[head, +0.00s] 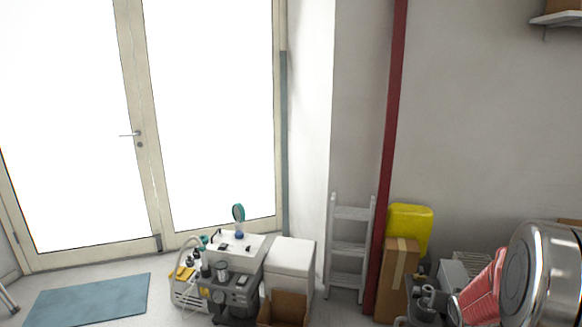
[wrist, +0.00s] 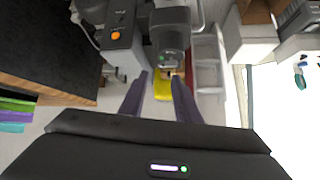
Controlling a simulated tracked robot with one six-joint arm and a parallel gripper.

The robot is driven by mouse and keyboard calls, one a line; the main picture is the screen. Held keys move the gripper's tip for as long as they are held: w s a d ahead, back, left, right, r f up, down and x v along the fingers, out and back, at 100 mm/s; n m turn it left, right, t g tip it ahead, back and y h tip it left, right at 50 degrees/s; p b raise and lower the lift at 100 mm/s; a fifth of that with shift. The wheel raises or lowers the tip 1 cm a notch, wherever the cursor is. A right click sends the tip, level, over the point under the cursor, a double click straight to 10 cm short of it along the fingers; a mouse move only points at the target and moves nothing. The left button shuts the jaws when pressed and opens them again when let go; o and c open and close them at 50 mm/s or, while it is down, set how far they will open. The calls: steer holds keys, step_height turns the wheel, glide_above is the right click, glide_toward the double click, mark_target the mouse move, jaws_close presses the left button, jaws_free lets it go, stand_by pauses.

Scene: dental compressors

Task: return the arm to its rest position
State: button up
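My gripper (wrist: 160,82) shows in the wrist view with its two dark purple-grey fingers apart. I see nothing held between them. Past the fingertips are a dark grey machine part (wrist: 170,40) and, beyond it, something yellow (wrist: 162,88). I cannot tell how far these are from the fingers. In the head view I cannot make out the gripper. The arm's full pose is not shown.
In the head view, compressor equipment (head: 222,272) stands near the glass doors. A white box-like unit (head: 291,262), a step ladder (head: 350,240), a cardboard box (head: 398,282) and a red post (head: 390,150) stand rightward. A dark worktop (wrist: 45,40) fills the wrist view's left.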

steer(key=s+a+r+n+g+y, duration=0.1)
steer(key=s+a+r, duration=0.4)
steer(key=a+r, duration=0.25)
steer(key=s+a+r+n, duration=0.2)
steer(key=s+a+r, duration=0.35)
steer(key=a, duration=0.35)
steer(key=s+a+r+n+g+y, duration=0.2)
steer(key=s+a+r+n+y, duration=0.1)
steer(key=s+a, duration=1.2)
steer(key=s+r, duration=0.1)
steer(key=s, duration=0.1)
steer(key=shift+s+r, duration=0.15)
steer(key=shift+s, duration=0.25)
steer(key=shift+o, duration=0.6)
